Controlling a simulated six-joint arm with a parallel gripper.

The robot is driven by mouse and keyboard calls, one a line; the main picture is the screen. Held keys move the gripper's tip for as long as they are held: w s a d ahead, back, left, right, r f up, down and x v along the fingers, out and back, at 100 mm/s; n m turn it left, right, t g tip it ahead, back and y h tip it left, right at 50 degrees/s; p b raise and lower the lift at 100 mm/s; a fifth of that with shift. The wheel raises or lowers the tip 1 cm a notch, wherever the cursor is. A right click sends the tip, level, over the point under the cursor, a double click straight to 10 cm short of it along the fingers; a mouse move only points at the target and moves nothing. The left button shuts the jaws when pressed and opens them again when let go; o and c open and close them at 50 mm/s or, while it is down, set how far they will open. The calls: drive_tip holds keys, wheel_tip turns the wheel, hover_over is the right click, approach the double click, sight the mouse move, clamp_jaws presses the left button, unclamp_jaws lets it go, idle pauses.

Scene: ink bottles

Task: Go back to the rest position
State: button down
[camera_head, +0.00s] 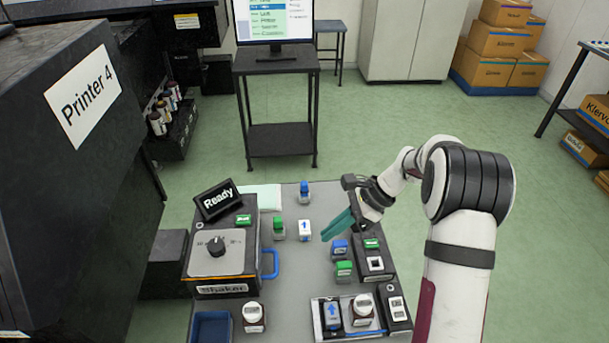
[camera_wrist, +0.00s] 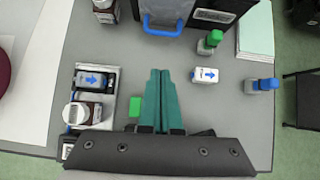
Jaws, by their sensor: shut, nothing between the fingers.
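My gripper (camera_head: 338,226) hangs above the grey table (camera_head: 292,290), right of its middle. Its teal fingers are closed together with nothing between them; they also show in the wrist view (camera_wrist: 161,73). A blue-capped bottle (camera_head: 304,193) stands at the back of the table. A green-capped bottle (camera_head: 278,229) and a white block with a blue arrow (camera_head: 305,230) are left of the fingers. Another blue-topped item (camera_head: 340,248) and a green-topped item (camera_head: 344,270) sit below the gripper, beside the black switch box (camera_head: 375,262).
The shaker (camera_head: 218,252) with a blue handle (camera_head: 270,263) and a "Ready" display (camera_head: 217,199) stands at left. A tray (camera_head: 318,322) with bottles is at the front right. A white-capped bottle (camera_head: 253,318) and a blue bin (camera_head: 211,328) are at the front left.

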drive_tip(key=s+a+r+n+h, duration=0.1)
drive_tip(key=s+a+r+n, duration=0.15)
drive_tip(key=s+r, duration=0.3)
drive_tip(key=s+a+r+n+h, duration=0.1)
drive_tip(key=s+a+r+n, duration=0.15)
drive_tip(key=s+r, duration=0.35)
drive_tip(key=s+d+f+n+h, duration=0.1)
drive_tip(key=s+n+h, duration=0.2)
drive_tip(key=s, duration=1.5)
drive_tip(key=n, duration=0.4)
drive_tip(key=shift+s+d+f+h, duration=0.15)
drive_tip(key=shift+s+d+h, duration=0.2)
drive_tip(key=shift+s+h, duration=0.05)
